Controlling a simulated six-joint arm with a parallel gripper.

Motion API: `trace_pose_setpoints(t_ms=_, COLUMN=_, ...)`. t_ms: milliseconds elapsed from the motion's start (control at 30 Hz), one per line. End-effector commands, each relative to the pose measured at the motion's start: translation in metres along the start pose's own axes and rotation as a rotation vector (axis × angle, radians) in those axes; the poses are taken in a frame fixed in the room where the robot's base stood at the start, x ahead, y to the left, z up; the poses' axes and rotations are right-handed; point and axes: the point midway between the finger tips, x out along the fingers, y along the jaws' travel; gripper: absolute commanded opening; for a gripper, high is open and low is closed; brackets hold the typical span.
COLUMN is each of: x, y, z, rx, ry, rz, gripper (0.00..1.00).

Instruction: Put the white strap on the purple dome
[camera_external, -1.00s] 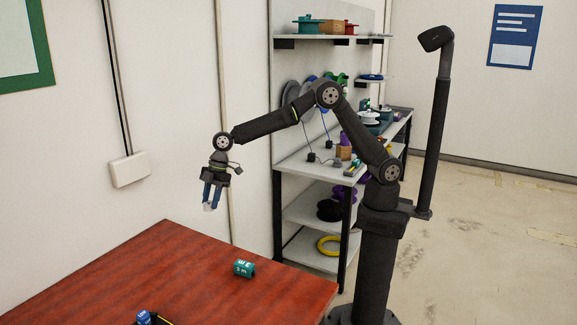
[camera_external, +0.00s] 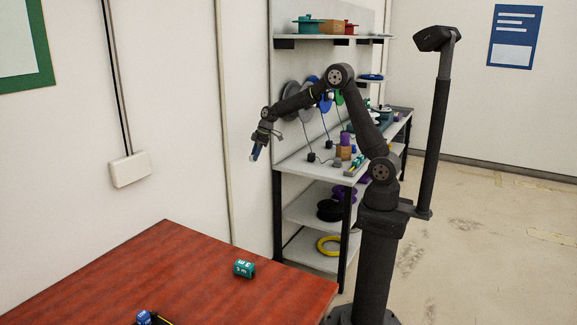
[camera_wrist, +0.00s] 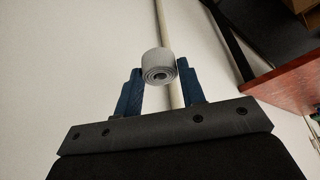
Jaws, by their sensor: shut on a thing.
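The white strap (camera_wrist: 158,64) is a rolled-up coil, seen in the wrist view between the two blue fingers of my gripper (camera_wrist: 160,82). My gripper is shut on it. In the outside view my gripper (camera_external: 256,153) is in the air, left of the grey shelf unit, with the strap only a tiny pale spot at its tips. A purple thing (camera_external: 345,138) stands on a brown block on the shelf unit's worktop, and it may be the purple dome. It is too small to tell its shape. The wrist view does not show it.
The red table (camera_external: 190,262) holds a teal roll (camera_external: 244,268) and a blue item (camera_external: 144,317). The shelf unit's worktop (camera_external: 292,165) is crowded at its middle and far end, with dark cords hanging above it. A yellow ring (camera_external: 328,246) lies on a lower shelf.

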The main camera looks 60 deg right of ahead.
Motion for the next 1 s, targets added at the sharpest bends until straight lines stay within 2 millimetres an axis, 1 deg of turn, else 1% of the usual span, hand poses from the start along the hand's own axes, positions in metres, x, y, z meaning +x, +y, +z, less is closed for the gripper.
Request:
trace_pose_setpoints(t_ms=33, x=-0.009, y=0.016, z=0.022, rx=0.035, ry=0.000, rz=0.014, gripper=0.15)
trace_pose_setpoints(t_ms=100, x=-0.020, y=0.033, z=0.048, rx=0.074, ry=0.001, rz=0.031, gripper=0.15)
trace_pose_setpoints(t_ms=167, x=-0.029, y=0.046, z=0.071, rx=0.107, ry=0.000, rz=0.044, gripper=0.15)
trace_pose_setpoints(t_ms=300, x=-0.053, y=0.072, z=0.126, rx=0.184, ry=0.000, rz=0.077, gripper=0.15)
trace_pose_setpoints(t_ms=467, x=-0.080, y=0.094, z=0.189, rx=0.273, ry=0.001, rz=0.114, gripper=0.15)
trace_pose_setpoints(t_ms=500, x=-0.088, y=0.098, z=0.205, rx=0.296, ry=0.001, rz=0.123, gripper=0.15)
trace_pose_setpoints(t_ms=567, x=-0.099, y=0.104, z=0.228, rx=0.330, ry=0.001, rz=0.137, gripper=0.15)
trace_pose_setpoints(t_ms=600, x=-0.107, y=0.108, z=0.243, rx=0.354, ry=0.001, rz=0.147, gripper=0.15)
trace_pose_setpoints(t_ms=667, x=-0.120, y=0.114, z=0.266, rx=0.390, ry=0.001, rz=0.162, gripper=0.15)
trace_pose_setpoints(t_ms=700, x=-0.129, y=0.118, z=0.281, rx=0.414, ry=0.001, rz=0.174, gripper=0.15)
trace_pose_setpoints(t_ms=867, x=-0.169, y=0.133, z=0.340, rx=0.516, ry=0.000, rz=0.217, gripper=0.15)
trace_pose_setpoints(t_ms=900, x=-0.180, y=0.137, z=0.355, rx=0.543, ry=0.000, rz=0.228, gripper=0.15)
trace_pose_setpoints(t_ms=967, x=-0.197, y=0.141, z=0.377, rx=0.585, ry=0.000, rz=0.246, gripper=0.15)
trace_pose_setpoints(t_ms=1000, x=-0.209, y=0.144, z=0.392, rx=0.612, ry=0.001, rz=0.258, gripper=0.15)
